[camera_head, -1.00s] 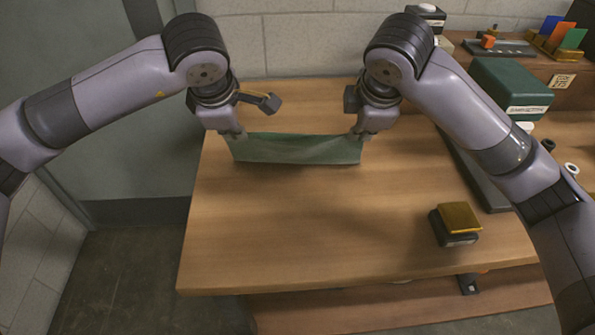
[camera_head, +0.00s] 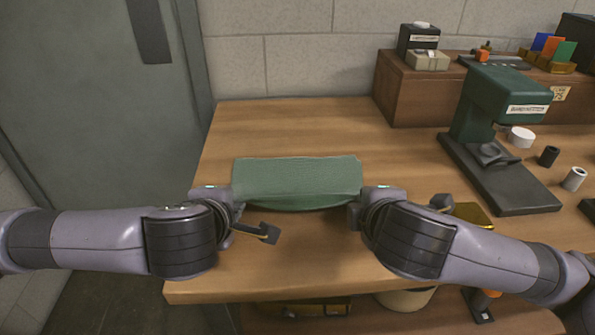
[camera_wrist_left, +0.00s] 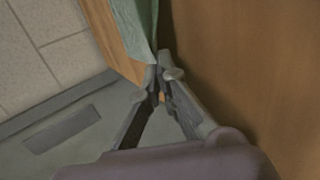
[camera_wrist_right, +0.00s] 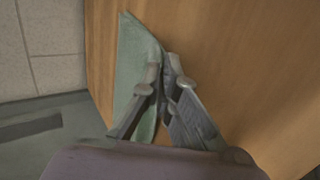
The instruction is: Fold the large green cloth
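The green cloth (camera_head: 297,180) spans between my two grippers as a wide strip near the front half of the table, its lower edge sagging slightly. My left gripper (camera_head: 234,197) is at the cloth's left end. In the left wrist view its fingertips (camera_wrist_left: 160,76) close on the hanging corner of the cloth (camera_wrist_left: 141,25). My right gripper (camera_head: 359,200) is at the cloth's right end. In the right wrist view its fingertips (camera_wrist_right: 164,72) close on the edge of the cloth (camera_wrist_right: 132,58). I cannot tell how much cloth touches the table.
The wooden table (camera_head: 290,125) is clear behind the cloth. A green press-like machine (camera_head: 495,110) stands at the right, with small cylinders (camera_head: 549,156) beside it. A brass-topped block (camera_head: 473,213) is partly hidden behind my right arm. A wooden shelf (camera_head: 425,92) stands at the back right.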

